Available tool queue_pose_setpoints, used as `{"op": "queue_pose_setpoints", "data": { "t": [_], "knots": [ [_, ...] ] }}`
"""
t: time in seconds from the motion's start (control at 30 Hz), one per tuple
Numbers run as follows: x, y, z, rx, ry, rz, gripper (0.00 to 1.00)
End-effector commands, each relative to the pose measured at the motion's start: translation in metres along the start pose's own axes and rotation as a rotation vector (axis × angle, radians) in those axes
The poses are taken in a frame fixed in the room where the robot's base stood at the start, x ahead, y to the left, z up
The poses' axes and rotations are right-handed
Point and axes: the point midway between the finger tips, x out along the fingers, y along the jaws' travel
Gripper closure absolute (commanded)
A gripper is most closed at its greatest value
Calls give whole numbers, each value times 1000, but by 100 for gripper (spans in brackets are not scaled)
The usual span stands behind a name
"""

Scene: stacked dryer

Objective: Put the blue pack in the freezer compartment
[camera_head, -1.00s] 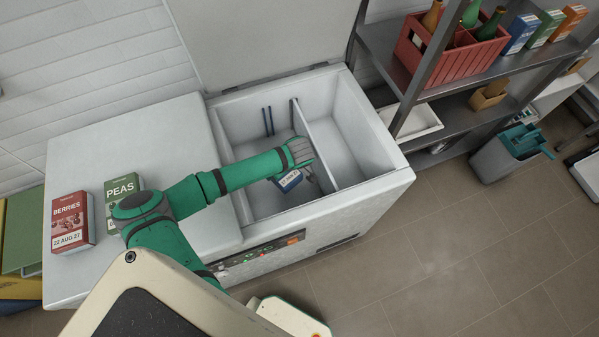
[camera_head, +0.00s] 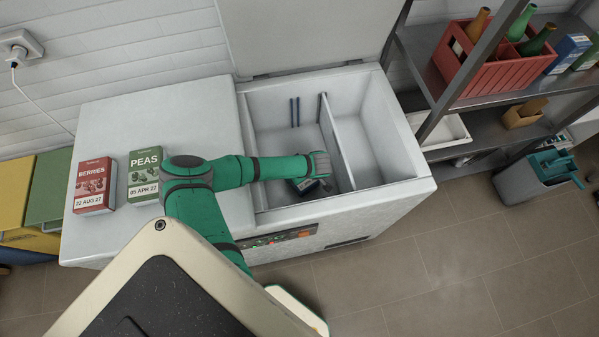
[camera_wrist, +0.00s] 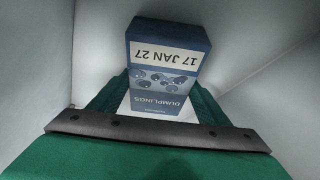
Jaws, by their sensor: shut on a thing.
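The blue pack (camera_wrist: 168,52) is a dumplings box with a white date label reading 17 JAN 27. In the wrist view it sits between the fingers of my gripper (camera_wrist: 160,98), which is shut on it. In the head view my gripper (camera_head: 312,180) is down inside the open chest freezer (camera_head: 275,215), in the larger left compartment, left of the divider (camera_head: 338,148). Only a small part of the pack (camera_head: 303,187) shows there under my wrist. Whether the pack touches the compartment floor cannot be told.
The freezer lid (camera_head: 310,35) stands open at the back. A red berries pack (camera_head: 95,183) and a green peas pack (camera_head: 146,175) stand on the closed left top. The narrower right compartment (camera_head: 362,150) looks empty. A shelf with a red bottle crate (camera_head: 490,60) is at right.

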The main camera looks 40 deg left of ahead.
Motion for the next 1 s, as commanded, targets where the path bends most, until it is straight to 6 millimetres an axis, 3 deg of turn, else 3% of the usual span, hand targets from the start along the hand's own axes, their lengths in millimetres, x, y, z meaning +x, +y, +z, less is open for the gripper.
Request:
{"op": "queue_pose_setpoints", "data": {
  "t": [0.23, 0.27, 0.33, 0.73, 1.0],
  "knots": [
    [2, 0, 1, -2, 0, 0, 66],
    [3, -1, 1, -2, 0, -1, 25],
    [2, -1, 1, -1, 0, -1, 11],
    [-1, 0, -1, 0, 1, 0, 11],
    [-46, -1, 0, -5, -4, 2, 11]
  ]
}}
